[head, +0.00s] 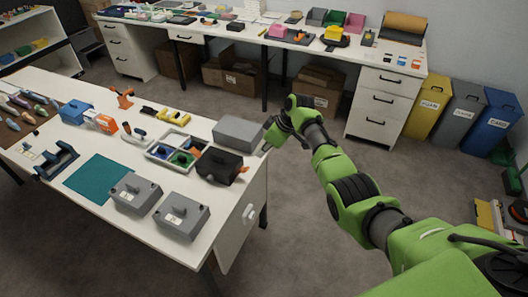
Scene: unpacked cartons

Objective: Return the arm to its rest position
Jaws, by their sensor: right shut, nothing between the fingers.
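My right arm reaches in from the lower right, green with black joints. Its gripper (268,146) is at the far end of the arm, beside the right edge of the near table, close to a grey box (239,132). The fingers are small and partly hidden by the wrist; they are shut and hold nothing. My left arm and gripper are not in the head view.
A long bench (222,38) and bins (429,107) stand behind. Floor between is clear.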

